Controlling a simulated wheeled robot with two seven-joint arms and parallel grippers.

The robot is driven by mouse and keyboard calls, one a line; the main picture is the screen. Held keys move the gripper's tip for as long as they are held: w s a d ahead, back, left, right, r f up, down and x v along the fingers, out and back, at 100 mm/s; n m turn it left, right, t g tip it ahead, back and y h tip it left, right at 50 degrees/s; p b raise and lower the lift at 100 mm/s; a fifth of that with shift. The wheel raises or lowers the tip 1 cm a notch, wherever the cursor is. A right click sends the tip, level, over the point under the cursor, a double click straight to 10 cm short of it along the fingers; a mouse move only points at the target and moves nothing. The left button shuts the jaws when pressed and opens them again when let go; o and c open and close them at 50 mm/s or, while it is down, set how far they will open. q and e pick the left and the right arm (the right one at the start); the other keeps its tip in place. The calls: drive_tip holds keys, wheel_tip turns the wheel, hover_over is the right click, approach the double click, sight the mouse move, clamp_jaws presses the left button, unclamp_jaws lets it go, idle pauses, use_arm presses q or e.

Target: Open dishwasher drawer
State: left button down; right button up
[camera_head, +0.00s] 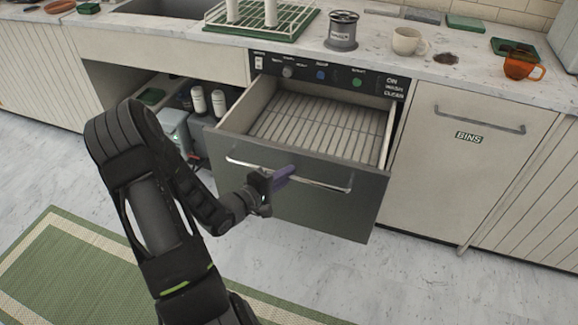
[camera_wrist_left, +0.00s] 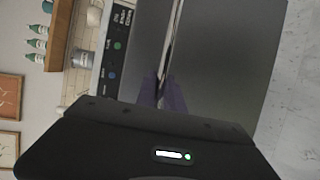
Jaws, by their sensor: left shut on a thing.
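The dishwasher drawer (camera_head: 310,205) is pulled out from under the counter, and its wire rack (camera_head: 320,132) shows inside, empty. Its front is dark grey with a long metal handle bar (camera_head: 325,184). My left gripper (camera_head: 283,178), with purple fingers, is shut on the handle near its middle. In the left wrist view the purple fingers (camera_wrist_left: 163,95) close around the handle bar (camera_wrist_left: 170,45), in front of the grey drawer front (camera_wrist_left: 225,60). My right gripper does not show.
The control panel (camera_head: 325,76) is above the drawer. A bins cabinet (camera_head: 468,150) stands to the right and an open shelf with bottles (camera_head: 208,101) to the left. The counter (camera_head: 375,50) holds a dish rack (camera_head: 262,20), a metal canister (camera_head: 342,31) and cups. A green rug (camera_head: 75,262) lies on the floor.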

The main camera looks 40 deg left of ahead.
use_arm(q)
drive_tip(key=shift+s+d, duration=0.1)
drive_tip(key=shift+s, duration=0.05)
drive_tip(key=c, duration=1.5)
unclamp_jaws()
drive_tip(key=shift+o, duration=0.2)
drive_tip(key=s+r, duration=0.1)
drive_tip(key=s, duration=0.6)
drive_tip(key=shift+s+a+r, duration=0.2)
drive_tip(key=shift+s+a, duration=0.05)
drive_tip(key=shift+s, duration=0.05)
